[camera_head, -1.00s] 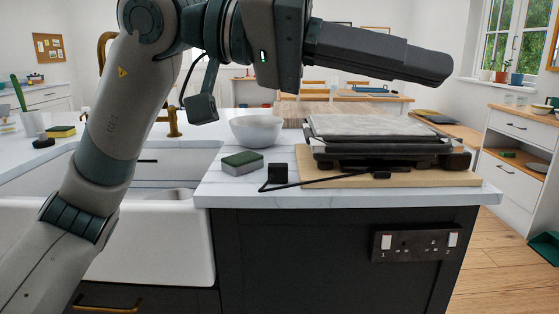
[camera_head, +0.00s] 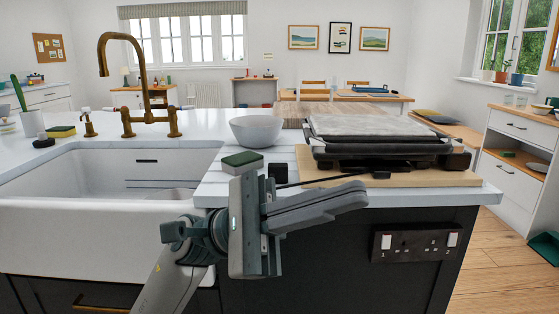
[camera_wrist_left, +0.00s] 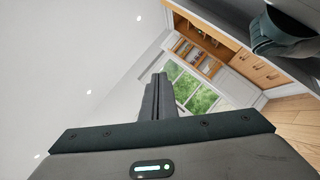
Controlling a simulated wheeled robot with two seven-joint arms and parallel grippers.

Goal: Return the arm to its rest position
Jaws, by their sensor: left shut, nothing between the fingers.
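My left gripper (camera_head: 318,207) is in front of the counter edge in the head view, below the black appliance. Its fingers are together, point right and hold nothing. My left forearm comes up from the bottom of the picture behind it. In the left wrist view the shut fingers (camera_wrist_left: 157,98) point away toward a window and the ceiling. My right gripper is not in view.
The white counter (camera_head: 225,193) carries a sponge (camera_head: 242,161), a white bowl (camera_head: 256,131) and a black appliance (camera_head: 380,148) on a wooden board. A sink (camera_head: 100,170) with a brass tap (camera_head: 148,110) is at left. Sockets (camera_head: 415,243) are on the dark cabinet front.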

